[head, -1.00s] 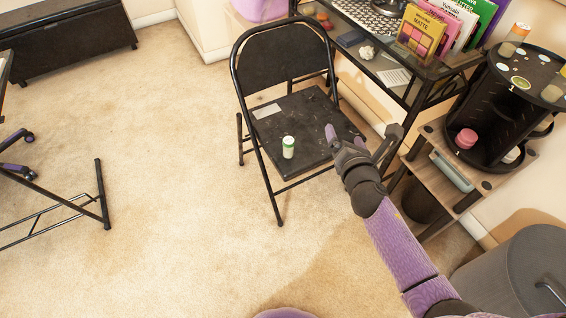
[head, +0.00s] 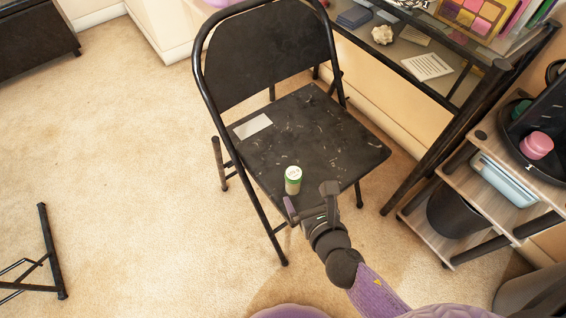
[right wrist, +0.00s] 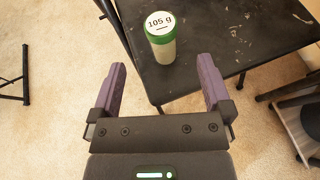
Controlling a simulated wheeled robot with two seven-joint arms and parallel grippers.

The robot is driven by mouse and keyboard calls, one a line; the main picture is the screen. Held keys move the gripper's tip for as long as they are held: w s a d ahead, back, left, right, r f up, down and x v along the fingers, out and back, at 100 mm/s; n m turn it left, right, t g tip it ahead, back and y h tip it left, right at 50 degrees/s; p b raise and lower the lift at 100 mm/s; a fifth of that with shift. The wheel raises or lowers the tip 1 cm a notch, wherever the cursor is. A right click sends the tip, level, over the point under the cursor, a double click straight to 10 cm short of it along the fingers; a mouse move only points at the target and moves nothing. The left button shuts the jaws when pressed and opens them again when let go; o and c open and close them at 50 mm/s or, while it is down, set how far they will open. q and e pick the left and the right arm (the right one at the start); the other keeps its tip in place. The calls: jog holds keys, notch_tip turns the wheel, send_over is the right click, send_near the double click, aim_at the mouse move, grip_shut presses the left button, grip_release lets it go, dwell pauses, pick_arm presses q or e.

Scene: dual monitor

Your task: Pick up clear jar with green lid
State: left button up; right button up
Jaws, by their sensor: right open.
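The clear jar with a green lid (head: 293,180) stands upright on the black chair seat (head: 330,145), near its front edge. In the right wrist view the jar (right wrist: 162,45) shows a white label on top reading "105 g", and it stands beyond the fingertips, between their lines. My right gripper (head: 309,200) is open and empty, just in front of the jar and apart from it. Its two purple fingers (right wrist: 162,75) show spread in the right wrist view. My left gripper is not in view.
A white paper (head: 253,126) lies on the seat's left side. The chair's backrest (head: 268,55) rises behind. A glass-topped desk (head: 440,75) stands to the right, with a wooden shelf cart (head: 500,215) nearer. Open carpet lies at left.

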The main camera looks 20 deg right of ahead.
aim_at(297, 182)
jog(key=b+x, duration=0.1)
jog(key=x, duration=0.2)
jog(key=b+x, duration=0.2)
jog(key=x, duration=0.1)
jog(key=f+b+x, duration=0.1)
jog(key=b+x, duration=0.1)
jog(key=x, duration=0.1)
jog(key=shift+s, duration=0.15)
jog(key=shift+w+r, duration=0.1)
jog(key=shift+w, duration=0.2)
jog(key=shift+r, duration=0.15)
jog(key=c, duration=1.1)
grip_shut()
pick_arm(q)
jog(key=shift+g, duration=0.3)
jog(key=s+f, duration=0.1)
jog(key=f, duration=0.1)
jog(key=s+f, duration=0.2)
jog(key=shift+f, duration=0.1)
